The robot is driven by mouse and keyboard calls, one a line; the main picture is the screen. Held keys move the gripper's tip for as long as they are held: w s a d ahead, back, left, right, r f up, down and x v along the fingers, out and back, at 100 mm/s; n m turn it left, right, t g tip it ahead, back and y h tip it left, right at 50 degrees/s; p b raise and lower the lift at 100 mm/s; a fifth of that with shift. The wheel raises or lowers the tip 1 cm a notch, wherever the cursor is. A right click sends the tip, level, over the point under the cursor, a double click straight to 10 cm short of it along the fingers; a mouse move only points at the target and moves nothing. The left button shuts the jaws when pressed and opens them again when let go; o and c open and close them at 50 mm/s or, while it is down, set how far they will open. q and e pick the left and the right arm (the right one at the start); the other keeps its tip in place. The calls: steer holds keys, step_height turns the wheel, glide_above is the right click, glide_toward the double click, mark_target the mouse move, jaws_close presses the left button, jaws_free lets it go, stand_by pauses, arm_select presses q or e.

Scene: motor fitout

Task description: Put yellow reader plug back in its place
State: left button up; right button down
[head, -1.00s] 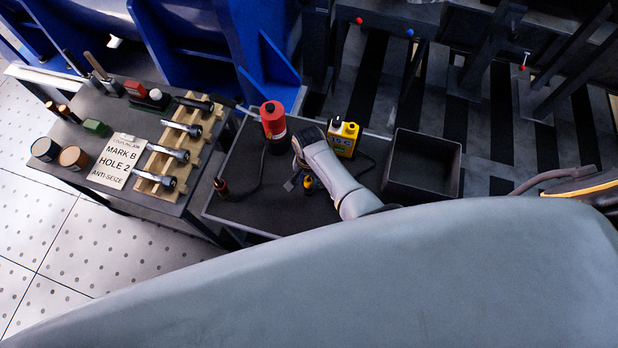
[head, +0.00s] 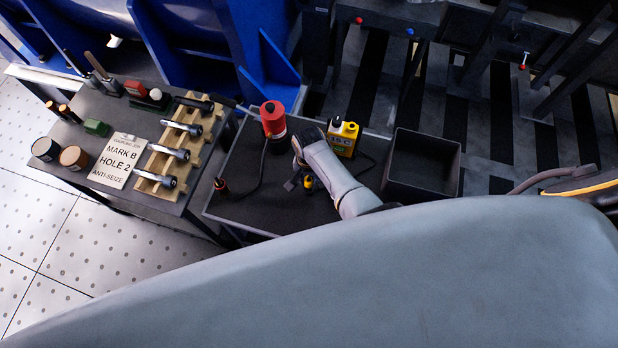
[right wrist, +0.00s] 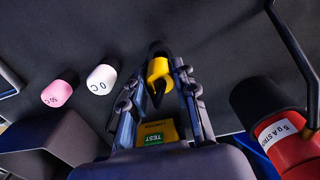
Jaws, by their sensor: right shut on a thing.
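The yellow reader plug (head: 308,183) is a small yellow piece with dark ends, low over or at the dark tray table beside my right arm. In the right wrist view the plug (right wrist: 158,68) is between the fingertips of my right gripper (right wrist: 165,82), which is shut on it. In the head view the right gripper (head: 295,184) is small and partly covered by its own arm. The yellow reader (head: 343,138) stands just right of the arm with a black cable; in the wrist view its labelled face (right wrist: 155,132) shows between the fingers. My left gripper is out of view.
A red bottle-like unit (head: 273,120) stands left of the arm, and a red-tipped plug (head: 221,186) is at the table's left. Pink (right wrist: 58,93) and white (right wrist: 101,79) caps show in the wrist view. An empty dark bin (head: 423,165) is at right.

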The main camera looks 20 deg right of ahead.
mark_target(309, 180)
steer(key=shift+f+b, duration=1.15)
steer(key=shift+f, duration=0.45)
steer(key=c, duration=1)
jaws_free()
steer(key=shift+o, duration=0.2)
steer(key=shift+r, duration=3.75)
steer(key=shift+s, duration=0.1)
